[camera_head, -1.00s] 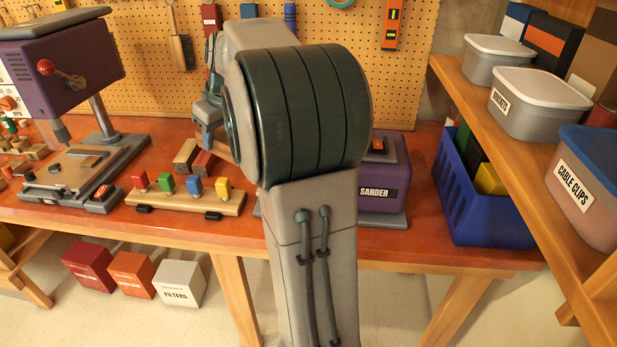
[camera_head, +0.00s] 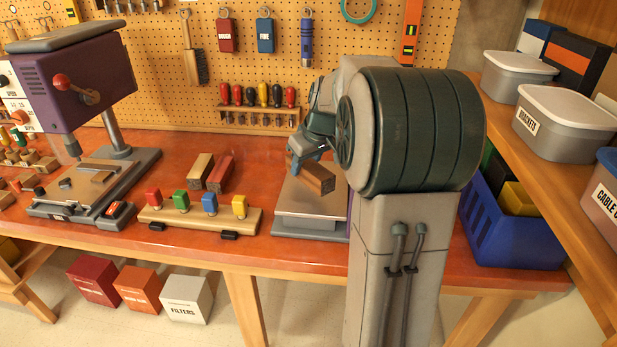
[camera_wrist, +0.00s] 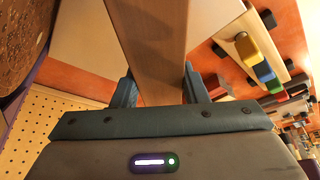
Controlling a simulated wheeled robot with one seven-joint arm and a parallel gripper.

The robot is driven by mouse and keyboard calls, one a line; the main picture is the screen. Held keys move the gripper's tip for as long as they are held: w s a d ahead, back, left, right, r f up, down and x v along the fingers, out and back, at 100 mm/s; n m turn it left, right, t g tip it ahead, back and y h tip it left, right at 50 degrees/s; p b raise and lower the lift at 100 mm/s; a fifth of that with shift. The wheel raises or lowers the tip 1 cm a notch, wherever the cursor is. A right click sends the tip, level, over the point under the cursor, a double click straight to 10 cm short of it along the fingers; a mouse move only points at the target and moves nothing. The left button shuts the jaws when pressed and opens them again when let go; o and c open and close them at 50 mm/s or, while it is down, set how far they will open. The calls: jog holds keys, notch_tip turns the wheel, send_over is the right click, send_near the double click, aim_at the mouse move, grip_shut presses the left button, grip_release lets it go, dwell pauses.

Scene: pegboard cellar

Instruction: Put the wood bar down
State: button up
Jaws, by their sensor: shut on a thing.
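My gripper (camera_head: 309,150) is shut on a brown wood bar (camera_head: 318,179). In the head view the bar is tilted over the grey metal table (camera_head: 300,223) of the sander; I cannot tell whether they touch. In the wrist view the bar (camera_wrist: 150,35) runs up and away between the two fingers of my gripper (camera_wrist: 160,90). The sander's body is mostly hidden behind my arm.
A brown block (camera_head: 200,170) and a red block (camera_head: 221,172) lie on the orange bench. A wooden rack with coloured pegs (camera_head: 180,222) stands in front of them. A purple drill press (camera_head: 70,85) is at left, a blue crate (camera_head: 515,230) at right.

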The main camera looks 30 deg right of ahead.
aim_at(307, 176)
jog(key=shift+d+f, duration=0.1)
jog(key=shift+f, duration=1.8)
jog(key=shift+f, duration=0.2)
jog(key=o, duration=1.1)
jog(key=shift+r, duration=0.15)
